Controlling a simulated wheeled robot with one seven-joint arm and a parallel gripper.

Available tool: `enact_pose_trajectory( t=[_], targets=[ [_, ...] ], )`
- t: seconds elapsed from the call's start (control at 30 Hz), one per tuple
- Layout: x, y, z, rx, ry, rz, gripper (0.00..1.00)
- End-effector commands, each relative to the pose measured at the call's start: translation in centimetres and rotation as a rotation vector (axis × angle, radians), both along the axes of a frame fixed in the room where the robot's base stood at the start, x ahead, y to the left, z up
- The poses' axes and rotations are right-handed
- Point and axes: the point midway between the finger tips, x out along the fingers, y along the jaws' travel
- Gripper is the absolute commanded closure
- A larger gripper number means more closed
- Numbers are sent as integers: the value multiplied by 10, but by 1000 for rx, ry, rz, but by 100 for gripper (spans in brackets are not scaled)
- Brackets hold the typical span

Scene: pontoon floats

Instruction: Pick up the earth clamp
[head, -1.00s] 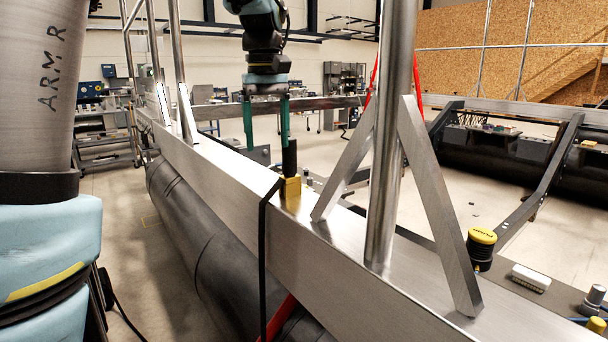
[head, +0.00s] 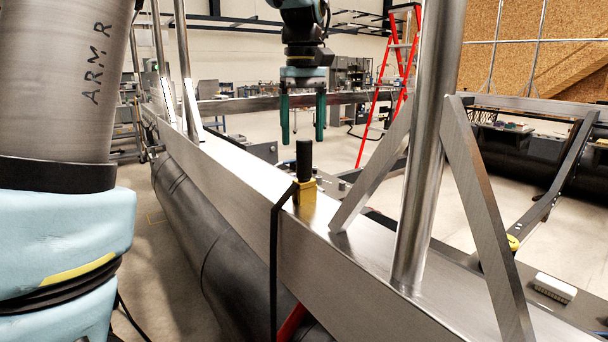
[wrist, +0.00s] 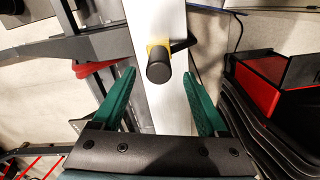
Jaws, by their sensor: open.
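The earth clamp (head: 305,190) has a yellow block body and an upright black handle, and sits on the top of the metal beam (head: 250,185). A black cable runs from it over the beam's near side and hangs down. My gripper (head: 303,138) points down with its two green fingers apart, above the clamp and seemingly a little behind it. In the wrist view the clamp's round black handle end (wrist: 159,70) shows ahead of the open fingertips, roughly midway between them, with some yellow beside it. Nothing is between the fingers.
A metal post (head: 425,150) with slanted braces stands on the beam just right of the clamp. A dark float (head: 215,230) lies along the beam's near side. A red ladder (head: 385,90) stands behind. A white block (head: 555,287) lies at the right.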

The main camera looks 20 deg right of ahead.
Motion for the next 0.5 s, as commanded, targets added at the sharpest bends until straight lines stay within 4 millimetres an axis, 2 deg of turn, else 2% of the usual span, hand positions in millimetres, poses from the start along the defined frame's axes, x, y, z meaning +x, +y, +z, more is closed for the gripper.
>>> enact_pose_trajectory(
  t=[0.1, 0.37, 0.5],
  targets=[
    [0, 0, -16, 2, 2, 0, 24],
    [-2, -1, -35, 2, 3, -1, 24],
    [-4, -2, -56, 3, 3, -1, 24]
  ],
)
